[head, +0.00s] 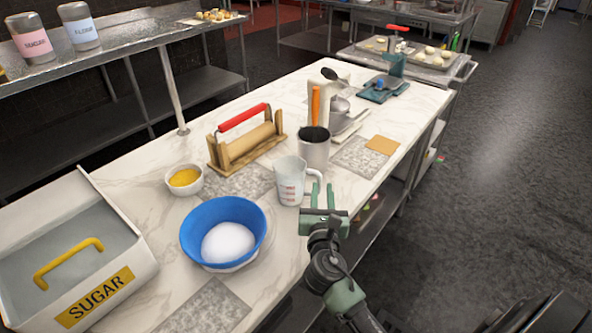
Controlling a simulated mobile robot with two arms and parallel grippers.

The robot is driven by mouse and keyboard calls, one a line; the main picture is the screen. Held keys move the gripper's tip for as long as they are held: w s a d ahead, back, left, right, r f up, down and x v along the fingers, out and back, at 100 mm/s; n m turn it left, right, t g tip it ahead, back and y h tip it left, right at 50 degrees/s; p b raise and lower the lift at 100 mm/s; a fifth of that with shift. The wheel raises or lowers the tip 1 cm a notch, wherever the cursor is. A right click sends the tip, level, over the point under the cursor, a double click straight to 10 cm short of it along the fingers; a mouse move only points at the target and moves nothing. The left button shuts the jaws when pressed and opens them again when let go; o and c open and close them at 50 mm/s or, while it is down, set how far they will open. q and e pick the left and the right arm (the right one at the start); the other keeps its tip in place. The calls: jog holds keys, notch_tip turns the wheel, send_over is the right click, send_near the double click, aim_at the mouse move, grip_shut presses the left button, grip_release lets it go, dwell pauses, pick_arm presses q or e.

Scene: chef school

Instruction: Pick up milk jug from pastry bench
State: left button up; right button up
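The milk jug (289,184), a clear-to-white measuring jug with red marks, stands upright on the white marble pastry bench (145,215). Its handle points right, toward the bench's right edge. My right gripper (322,188) comes in from below, just right of the jug and close to the handle. Its two green fingers are apart, with a gap between them. I cannot tell whether a finger touches the handle. The jug shows no sign of being lifted. My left gripper is not in view.
A blue bowl (197,214) of white powder is left of the jug. A utensil pot (314,150) stands close behind it. A rolling-pin rack (222,156), a small yellow-filled bowl (169,182) and a sugar bin (128,250) are further left.

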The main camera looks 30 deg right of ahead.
aim_at(321, 180)
jog(key=shift+w+r+n, duration=0.25)
jog(key=shift+r+n, duration=0.05)
jog(key=shift+r, duration=0.35)
jog(key=p+x, duration=0.1)
jog(key=x, duration=0.1)
jog(key=shift+w+r, duration=0.15)
jog(key=shift+w, duration=0.15)
jog(key=x, duration=0.3)
jog(key=shift+w+d, duration=0.1)
jog(key=shift+w, duration=0.25)
jog(key=c, duration=0.4)
grip_shut()
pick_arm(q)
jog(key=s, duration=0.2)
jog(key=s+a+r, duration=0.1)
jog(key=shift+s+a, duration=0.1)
